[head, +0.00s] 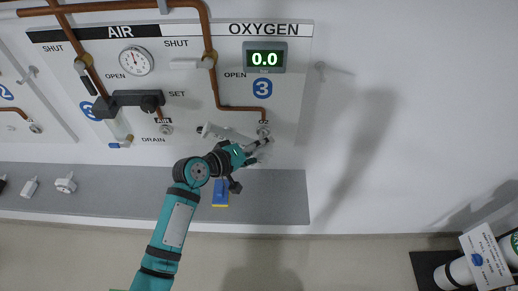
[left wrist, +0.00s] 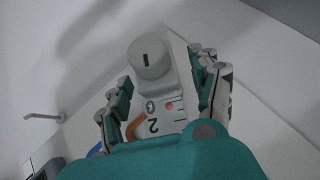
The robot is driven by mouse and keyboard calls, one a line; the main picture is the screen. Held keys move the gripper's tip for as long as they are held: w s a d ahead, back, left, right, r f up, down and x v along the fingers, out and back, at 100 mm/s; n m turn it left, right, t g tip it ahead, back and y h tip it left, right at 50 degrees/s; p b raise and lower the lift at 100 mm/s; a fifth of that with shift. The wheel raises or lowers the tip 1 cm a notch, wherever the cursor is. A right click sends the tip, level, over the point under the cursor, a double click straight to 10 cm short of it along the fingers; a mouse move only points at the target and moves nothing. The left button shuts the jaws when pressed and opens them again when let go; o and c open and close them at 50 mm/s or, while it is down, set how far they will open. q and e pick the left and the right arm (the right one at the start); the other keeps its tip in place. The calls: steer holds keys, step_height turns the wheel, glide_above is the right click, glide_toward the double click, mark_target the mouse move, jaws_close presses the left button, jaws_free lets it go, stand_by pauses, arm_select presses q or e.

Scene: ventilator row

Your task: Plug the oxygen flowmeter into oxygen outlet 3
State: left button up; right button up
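The oxygen flowmeter (left wrist: 150,61) shows in the left wrist view, with a pale round knob, a scale with 0 and 2, and a red float by the 0. In the head view my left gripper (head: 241,143) is up at the panel, just beside and below oxygen outlet 3 (head: 263,131), under the O2 label. The flowmeter is hard to make out there. Its inlet is hidden, and I see no clear contact with the outlet. My right gripper is not in view.
The oxygen display (head: 265,57) reads 0.0 above the blue 3 sticker (head: 262,88). A copper pipe (head: 218,84) runs down to the outlet. The air controls (head: 136,100) are to the left. A grey shelf (head: 270,196) lies below, and a wall hook (head: 322,66) is at right.

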mark_target(214, 133)
arm_select(q)
steer(key=shift+w+r, duration=0.15)
steer(key=shift+r, duration=0.05)
steer(key=shift+a, duration=0.1)
steer(key=v, duration=1.2)
steer(key=shift+f, duration=0.15)
